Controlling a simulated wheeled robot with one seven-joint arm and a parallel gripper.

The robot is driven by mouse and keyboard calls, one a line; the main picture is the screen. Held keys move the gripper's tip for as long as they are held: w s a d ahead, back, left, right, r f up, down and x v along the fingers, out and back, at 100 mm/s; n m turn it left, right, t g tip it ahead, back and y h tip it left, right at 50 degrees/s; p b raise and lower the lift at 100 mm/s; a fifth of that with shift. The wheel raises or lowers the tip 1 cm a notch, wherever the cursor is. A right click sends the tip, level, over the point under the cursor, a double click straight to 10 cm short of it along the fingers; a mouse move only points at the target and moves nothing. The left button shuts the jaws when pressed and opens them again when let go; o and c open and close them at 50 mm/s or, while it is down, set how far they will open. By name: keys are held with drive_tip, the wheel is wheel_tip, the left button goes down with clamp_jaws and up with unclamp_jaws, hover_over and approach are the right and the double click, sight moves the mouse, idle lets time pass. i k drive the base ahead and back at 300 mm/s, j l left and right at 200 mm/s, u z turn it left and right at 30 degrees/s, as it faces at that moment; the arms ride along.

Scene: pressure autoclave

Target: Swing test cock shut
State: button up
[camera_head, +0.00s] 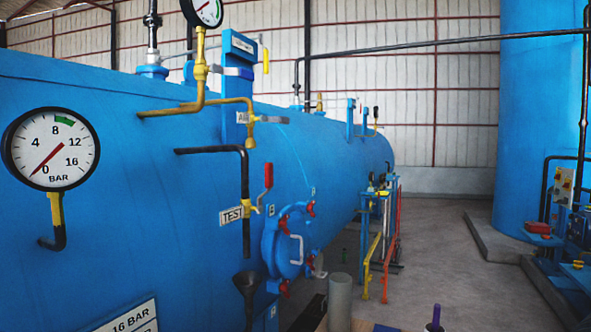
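The test cock (252,209) is a small brass valve on a black pipe (245,175) that comes out of the blue vessel and bends down. Its red lever (268,176) stands upright, roughly parallel to the vertical pipe, just right of it. A white TEST label (231,214) is fixed left of the cock. A black funnel (247,282) sits below the pipe's open lower end. My gripper is not in view, and nothing touches the lever.
A round blue hatch (285,250) with red knobs is right of the cock. A pressure gauge (50,149) reads near zero at left. A brass pipe with another valve (252,118) is above. A grey cylinder (340,298) stands at bottom centre. Open floor (440,240) lies right.

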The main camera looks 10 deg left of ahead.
sight(268, 170)
drive_tip(key=i+l+u, duration=0.1)
drive_tip(key=i+u, duration=0.2)
drive_tip(key=i+l+u, duration=0.25)
drive_tip(key=i, duration=0.3)
